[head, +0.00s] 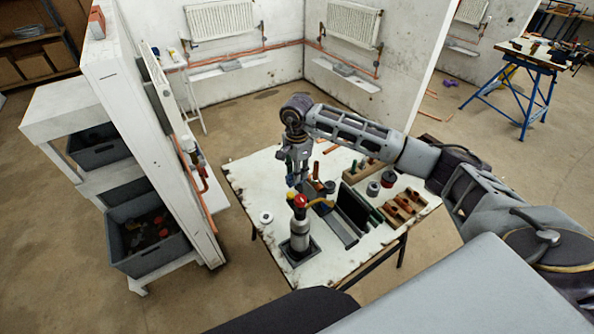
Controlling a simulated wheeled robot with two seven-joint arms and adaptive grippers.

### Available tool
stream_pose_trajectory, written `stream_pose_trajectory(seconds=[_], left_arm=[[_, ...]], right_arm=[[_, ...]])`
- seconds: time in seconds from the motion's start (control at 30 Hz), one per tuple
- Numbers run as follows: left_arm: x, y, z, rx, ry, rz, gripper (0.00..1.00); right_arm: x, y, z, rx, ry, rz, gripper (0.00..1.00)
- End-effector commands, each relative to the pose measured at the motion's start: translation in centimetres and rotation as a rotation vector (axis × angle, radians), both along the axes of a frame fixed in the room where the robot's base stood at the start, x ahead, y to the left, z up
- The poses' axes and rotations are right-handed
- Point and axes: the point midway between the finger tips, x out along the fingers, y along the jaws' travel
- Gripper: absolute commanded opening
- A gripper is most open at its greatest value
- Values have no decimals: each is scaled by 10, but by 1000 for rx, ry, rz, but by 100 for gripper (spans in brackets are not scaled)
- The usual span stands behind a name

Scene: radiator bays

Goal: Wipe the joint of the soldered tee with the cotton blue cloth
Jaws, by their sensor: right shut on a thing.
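My right gripper (293,180) points down over the white worktable (254,180), behind the top of a grey torch bottle with a red knob (300,228). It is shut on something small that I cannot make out. I cannot pick out the blue cotton cloth for certain. A copper pipe with fittings (198,176) runs along the white partition at the left. It may include the soldered tee, but the joint is too small to tell. My right gripper is well apart from this pipe. My left gripper is not in view.
The torch bottle stands in a dark square holder (298,252). A dark open case (352,212), wooden blocks (403,206) and round reels (388,178) crowd the table's right side. A white roll (266,217) lies at left. Grey bins (146,232) stand beyond the partition.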

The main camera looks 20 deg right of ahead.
Motion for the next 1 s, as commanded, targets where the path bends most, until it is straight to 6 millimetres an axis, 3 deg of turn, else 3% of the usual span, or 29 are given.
stream_pose_trajectory(seconds=[1.0], left_arm=[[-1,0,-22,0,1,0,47]], right_arm=[[2,-13,-49,0,-1,0,6]])
